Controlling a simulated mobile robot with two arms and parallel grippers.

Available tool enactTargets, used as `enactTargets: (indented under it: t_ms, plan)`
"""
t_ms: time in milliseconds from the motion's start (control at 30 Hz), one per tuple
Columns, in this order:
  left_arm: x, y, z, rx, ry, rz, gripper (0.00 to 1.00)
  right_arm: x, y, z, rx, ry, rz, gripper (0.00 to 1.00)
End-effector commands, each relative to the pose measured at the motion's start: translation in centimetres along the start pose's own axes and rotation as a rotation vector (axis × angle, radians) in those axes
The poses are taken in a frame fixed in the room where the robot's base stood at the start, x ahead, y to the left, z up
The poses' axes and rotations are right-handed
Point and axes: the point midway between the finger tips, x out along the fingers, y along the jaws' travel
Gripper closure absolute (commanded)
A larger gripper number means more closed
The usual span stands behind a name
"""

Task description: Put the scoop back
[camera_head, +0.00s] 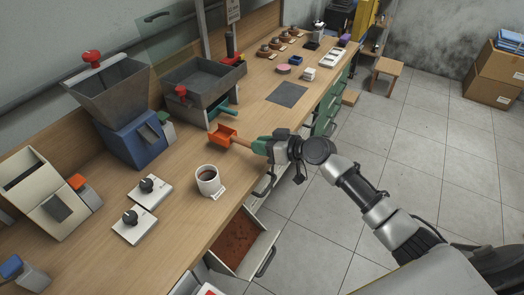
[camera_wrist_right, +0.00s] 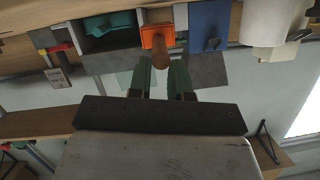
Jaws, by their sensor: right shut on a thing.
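The scoop (camera_head: 222,135) has an orange square head and a brown wooden handle. My right gripper (camera_head: 260,146) is shut on the handle's end, with the orange head pointing left. The scoop is over the wooden workbench (camera_head: 185,228), between the white mug and the grey bin; I cannot tell whether it touches the top. In the right wrist view the orange head (camera_wrist_right: 154,37) and handle show beyond the green fingers (camera_wrist_right: 162,80). My left gripper is not in view.
A white mug (camera_head: 207,181) of dark liquid stands near the front edge. An open drawer (camera_head: 242,246) sticks out below. A grey mat (camera_head: 287,94) lies clear further right.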

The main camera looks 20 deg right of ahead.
Motion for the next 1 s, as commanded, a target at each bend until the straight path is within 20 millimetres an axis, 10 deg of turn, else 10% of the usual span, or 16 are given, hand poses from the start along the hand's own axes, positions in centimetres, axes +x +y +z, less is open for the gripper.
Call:
enactTargets:
  t_ms: [600, 633, 767, 1000]
  plan:
    - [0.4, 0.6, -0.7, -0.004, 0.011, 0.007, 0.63, 0.9, 0.8, 3.2, 0.001, 0.000, 0.001, 1.00]
    - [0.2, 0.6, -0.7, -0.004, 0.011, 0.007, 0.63, 0.9, 0.7, 3.1, 0.002, -0.001, 0.001, 0.78]
    - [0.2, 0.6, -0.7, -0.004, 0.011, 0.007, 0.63, 0.9, 0.7, 3.1, 0.002, -0.001, 0.001, 0.58]
    - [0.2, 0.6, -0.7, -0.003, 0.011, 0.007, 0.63, 0.9, 0.7, 3.1, 0.002, -0.001, 0.001, 0.55]
